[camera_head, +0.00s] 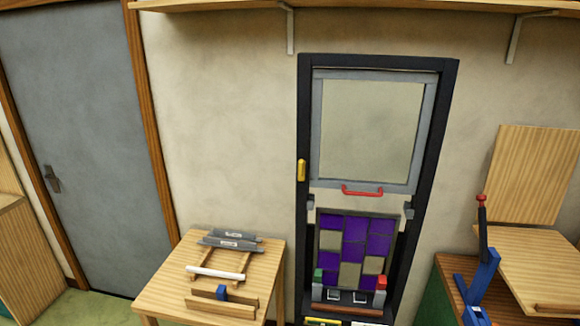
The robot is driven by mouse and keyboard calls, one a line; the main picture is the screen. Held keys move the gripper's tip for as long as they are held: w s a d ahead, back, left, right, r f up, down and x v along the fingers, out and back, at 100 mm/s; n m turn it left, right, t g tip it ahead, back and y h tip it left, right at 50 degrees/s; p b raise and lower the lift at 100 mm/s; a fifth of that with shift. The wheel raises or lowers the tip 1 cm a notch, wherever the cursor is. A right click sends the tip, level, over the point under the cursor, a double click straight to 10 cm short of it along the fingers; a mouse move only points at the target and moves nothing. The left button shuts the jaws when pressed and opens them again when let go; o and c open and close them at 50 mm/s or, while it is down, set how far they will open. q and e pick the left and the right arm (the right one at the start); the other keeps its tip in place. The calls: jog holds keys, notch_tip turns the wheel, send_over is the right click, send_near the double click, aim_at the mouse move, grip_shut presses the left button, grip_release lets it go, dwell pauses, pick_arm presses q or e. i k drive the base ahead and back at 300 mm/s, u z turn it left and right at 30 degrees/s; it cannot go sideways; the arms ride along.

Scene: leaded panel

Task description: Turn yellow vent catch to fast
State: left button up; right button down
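A small yellow catch (301,170) sits on the left upright of the black frame (449,100), beside the lower left part of the grey-framed vent (429,110). Its long side stands upright. Too little detail shows to tell which setting it is at. The vent holds a pale pane (370,130) and has a red handle (362,191) at its lower edge. Neither of my grippers is in view.
Below the vent is a purple and beige leaded panel (355,245). A wooden table (165,290) with grey, white and wooden strips stands at left. A blue tool with a red knob (481,198) stands at right. A shelf (400,8) runs above.

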aim_at(302, 163)
jog(key=u, duration=0.9)
jog(key=i, duration=0.55)
jog(key=z, duration=0.35)
